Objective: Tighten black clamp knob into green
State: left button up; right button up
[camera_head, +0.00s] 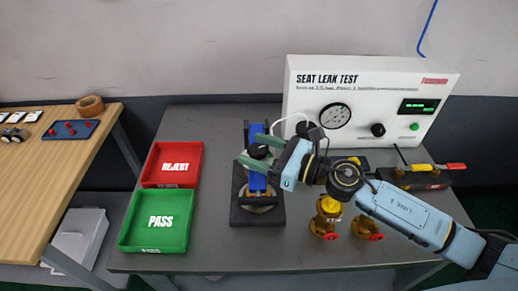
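A black clamp knob (258,151) sits on the upper part of a blue clamp fixture (257,183) in the middle of the table. The fixture stands on a dark base (241,216) with a brass-coloured round part low on it. My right gripper (254,150) reaches in from the right with its two green fingers spread on either side of the knob. I cannot tell whether the fingers touch it. Any green mark by the knob is too small or hidden to make out. My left gripper is not in view.
A white seat leak test panel (370,85) stands at the back right. A red reject tray (173,184) and a green pass tray (128,241) lie left of the fixture. Brass valves (326,222) stand under my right arm. A wooden table (50,170) is at the far left.

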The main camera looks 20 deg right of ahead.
jog(key=shift+s, duration=0.1)
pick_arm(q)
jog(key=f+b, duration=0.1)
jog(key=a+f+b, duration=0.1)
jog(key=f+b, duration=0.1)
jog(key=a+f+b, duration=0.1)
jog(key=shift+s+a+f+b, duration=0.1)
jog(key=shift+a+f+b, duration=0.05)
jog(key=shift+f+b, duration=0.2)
pick_arm(e)
jog(key=v, duration=1.3)
jog(key=shift+d, duration=0.2)
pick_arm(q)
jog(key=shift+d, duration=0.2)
